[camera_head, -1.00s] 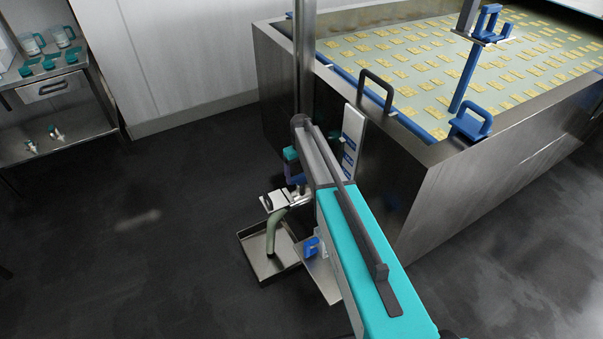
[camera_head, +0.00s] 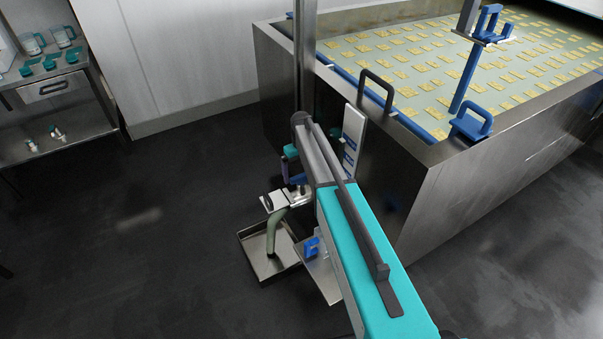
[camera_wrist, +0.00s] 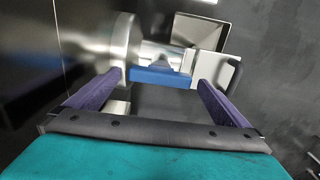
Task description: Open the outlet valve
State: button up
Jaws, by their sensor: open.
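The outlet valve's blue handle (camera_wrist: 160,77) lies crosswise in the wrist view, in front of a steel pipe and round flange (camera_wrist: 121,48). My gripper (camera_wrist: 160,84) is open, with one purple finger on each side of the handle and a visible gap at both ends. It holds nothing. In the head view, my gripper (camera_head: 291,172) is beside the tank's lower corner, just above the outlet fitting (camera_head: 297,194). My arm hides much of the valve there. A pale plate with a dark handle (camera_head: 273,202) sits at the outlet, with a greenish hose (camera_head: 273,235) below.
A steel tray (camera_head: 254,262) stands on the floor under the hose. A small metal shelf (camera_head: 324,280) with a blue part (camera_head: 312,247) is beside it. The large steel tank (camera_head: 440,205) borders my arm on the right. The dark floor at left is clear.

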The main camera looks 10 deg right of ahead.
aim_at(301, 175)
notch_tip(301, 175, up, 13)
dwell(0.6)
jog(key=shift+f, duration=0.15)
jog(key=s+f+m+g+p, duration=0.1)
jog(key=s+f, duration=0.8)
jog(key=s, duration=0.9)
jog(key=s+f+m+g+p, duration=0.1)
jog(key=s+f, duration=0.8)
jog(key=s, duration=0.9)
jog(key=s+f+m+g+p, duration=0.1)
jog(key=s+f+g, duration=0.2)
jog(key=s+f, duration=0.6)
jog(key=s, duration=0.9)
jog(key=shift+s+a+f+m, duration=0.15)
jog(key=shift+s+f+m, duration=0.1)
jog(key=shift+s+m, duration=0.15)
